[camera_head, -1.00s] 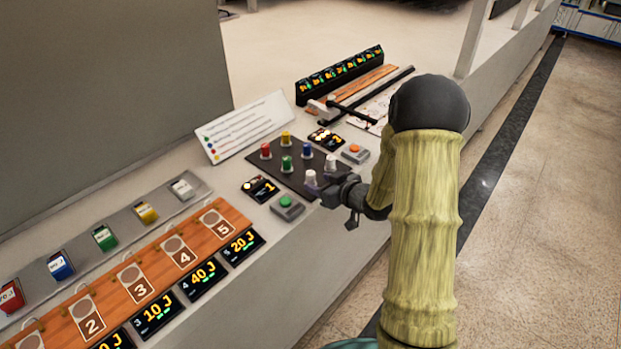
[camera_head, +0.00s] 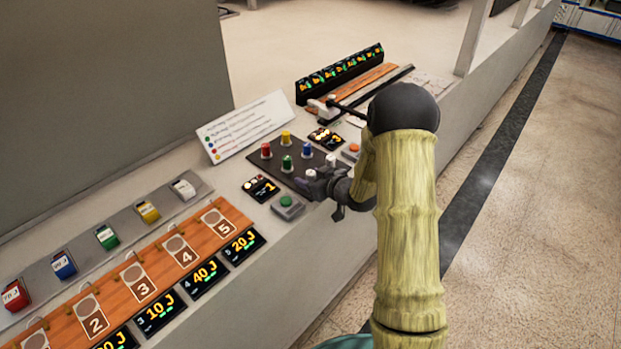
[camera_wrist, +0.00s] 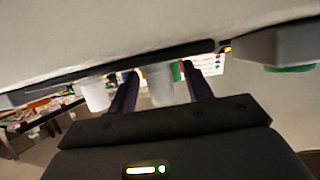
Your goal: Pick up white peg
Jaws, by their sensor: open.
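Two white pegs stand on the dark pegboard (camera_head: 270,157) in the head view. The farther white peg (camera_head: 331,160) is clear of my gripper, and the nearer white peg (camera_head: 310,174) is partly covered by it. My gripper (camera_head: 308,183) is open, low at the board's near edge. In the upside-down wrist view, one white peg (camera_wrist: 159,88) shows between the two fingers of my gripper (camera_wrist: 161,75). The other white peg (camera_wrist: 95,95) is outside them to the left. I cannot tell whether the fingers touch the peg.
Yellow (camera_head: 286,138), red (camera_head: 266,150), blue (camera_head: 307,150) and green (camera_head: 287,163) pegs share the board. A green-button box (camera_head: 287,206) and a display (camera_head: 261,188) stand close by. A text sign (camera_head: 243,126) is behind the board.

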